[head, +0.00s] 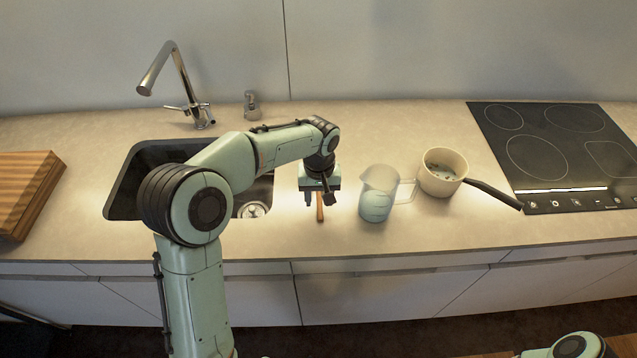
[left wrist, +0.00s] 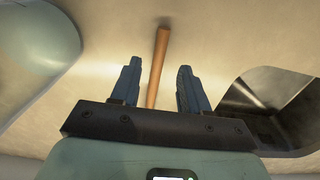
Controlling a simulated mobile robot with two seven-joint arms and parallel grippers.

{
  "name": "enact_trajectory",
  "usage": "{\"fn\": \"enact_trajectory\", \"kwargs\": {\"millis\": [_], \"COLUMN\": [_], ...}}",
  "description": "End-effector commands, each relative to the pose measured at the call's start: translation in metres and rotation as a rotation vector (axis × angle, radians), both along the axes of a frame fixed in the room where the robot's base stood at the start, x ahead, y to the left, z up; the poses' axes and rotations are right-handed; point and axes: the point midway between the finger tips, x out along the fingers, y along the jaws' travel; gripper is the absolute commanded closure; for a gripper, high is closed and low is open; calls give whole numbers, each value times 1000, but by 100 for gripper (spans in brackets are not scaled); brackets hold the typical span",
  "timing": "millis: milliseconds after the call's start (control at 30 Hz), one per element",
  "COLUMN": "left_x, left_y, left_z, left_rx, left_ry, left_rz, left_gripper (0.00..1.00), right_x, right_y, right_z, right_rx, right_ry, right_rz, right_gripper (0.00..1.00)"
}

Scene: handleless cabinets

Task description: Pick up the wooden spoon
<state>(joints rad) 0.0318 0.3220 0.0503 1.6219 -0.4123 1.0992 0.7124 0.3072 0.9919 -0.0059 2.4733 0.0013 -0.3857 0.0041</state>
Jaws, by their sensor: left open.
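The wooden spoon (head: 320,208) lies on the counter between the sink and the measuring cup; only its brown handle shows below my gripper in the head view. In the left wrist view the spoon (left wrist: 157,68) runs between the two fingers, and its lower end is hidden by the gripper body. My left gripper (head: 320,200) is above the spoon; in the left wrist view its fingers (left wrist: 158,80) are open, one on each side of the handle, with gaps to both. I cannot tell the exact height above the counter. My right gripper is not in view.
A measuring cup (head: 377,197) with bluish contents stands just right of the gripper. A saucepan (head: 440,173) with a dark handle is farther right, beside the cooktop (head: 560,150). The sink (head: 130,185) and faucet (head: 180,90) are left, with wooden boards (head: 25,190) at far left.

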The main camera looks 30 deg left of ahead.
Motion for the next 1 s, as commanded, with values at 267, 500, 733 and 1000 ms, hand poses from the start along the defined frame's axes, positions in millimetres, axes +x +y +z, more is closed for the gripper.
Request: {"fn": "enact_trajectory", "kwargs": {"millis": [267, 500, 733, 1000], "left_x": [0, 1, 1, 1], "left_y": [-2, -2, -1, -2], "left_z": [-29, -29, -28, -23], "left_rx": [0, 0, -1, -1], "left_ry": [0, 0, -1, -3], "left_rz": [0, 0, 0, 0], "left_gripper": [55, 68, 100, 100], "right_x": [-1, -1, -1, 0], "right_y": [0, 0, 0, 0], "right_z": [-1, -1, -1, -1], "right_rx": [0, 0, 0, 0], "right_ry": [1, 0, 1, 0], "right_rz": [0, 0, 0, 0], "right_gripper": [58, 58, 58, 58]}}
